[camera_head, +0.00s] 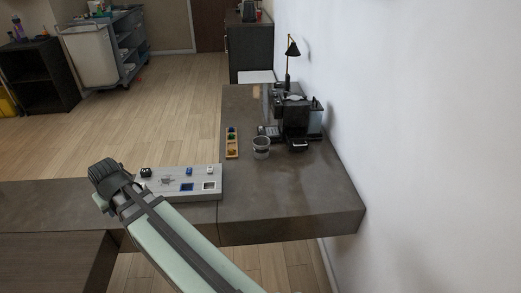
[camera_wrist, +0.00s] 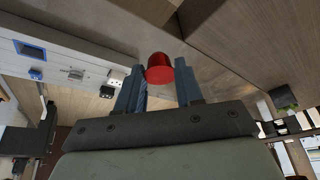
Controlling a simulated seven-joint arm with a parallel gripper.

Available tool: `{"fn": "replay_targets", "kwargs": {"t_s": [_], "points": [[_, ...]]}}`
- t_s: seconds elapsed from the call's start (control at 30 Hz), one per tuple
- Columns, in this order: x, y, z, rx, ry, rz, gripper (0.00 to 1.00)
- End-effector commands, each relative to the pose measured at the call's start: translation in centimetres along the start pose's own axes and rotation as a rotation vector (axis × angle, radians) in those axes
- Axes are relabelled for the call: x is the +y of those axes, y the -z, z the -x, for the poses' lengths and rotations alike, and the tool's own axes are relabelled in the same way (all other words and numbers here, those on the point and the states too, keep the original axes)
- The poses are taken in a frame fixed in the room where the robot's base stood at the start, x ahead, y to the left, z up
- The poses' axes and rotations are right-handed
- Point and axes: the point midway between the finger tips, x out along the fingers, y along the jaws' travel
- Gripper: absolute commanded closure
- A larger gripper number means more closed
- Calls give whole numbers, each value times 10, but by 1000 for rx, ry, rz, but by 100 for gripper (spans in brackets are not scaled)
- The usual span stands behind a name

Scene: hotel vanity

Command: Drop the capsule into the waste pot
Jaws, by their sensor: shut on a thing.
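A red capsule (camera_wrist: 159,68) sits between the two fingers of my gripper (camera_wrist: 160,80) in the wrist view, and the gripper is shut on it. In the head view the wrist end of my arm is at the left, beside the left end of the grey panel; the fingers and capsule are hidden there. A small grey pot (camera_head: 261,148), which looks like the waste pot, stands on the dark counter, well to the right of my gripper and in front of the coffee machine. Its inside is too small to make out.
The light grey panel (camera_head: 205,190) with switches and sockets lies on the counter between my arm and the pot. A wooden tray (camera_head: 232,154) with several capsules is left of the pot. The coffee machine (camera_head: 297,112) and lamp (camera_head: 292,48) are behind. The counter's right front is clear.

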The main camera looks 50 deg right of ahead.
Motion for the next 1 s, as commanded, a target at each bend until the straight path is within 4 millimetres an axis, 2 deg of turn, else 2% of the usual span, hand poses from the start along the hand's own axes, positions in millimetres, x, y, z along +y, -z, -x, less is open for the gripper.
{"fn": "replay_targets", "kwargs": {"t_s": [0.4,0.57,0.67,1.0], "points": [[1,0,0,0,0,-1,92],[14,0,0,0,-9,-21,92],[35,-1,0,0,-22,-52,92],[133,-12,3,0,-83,-200,92]]}}
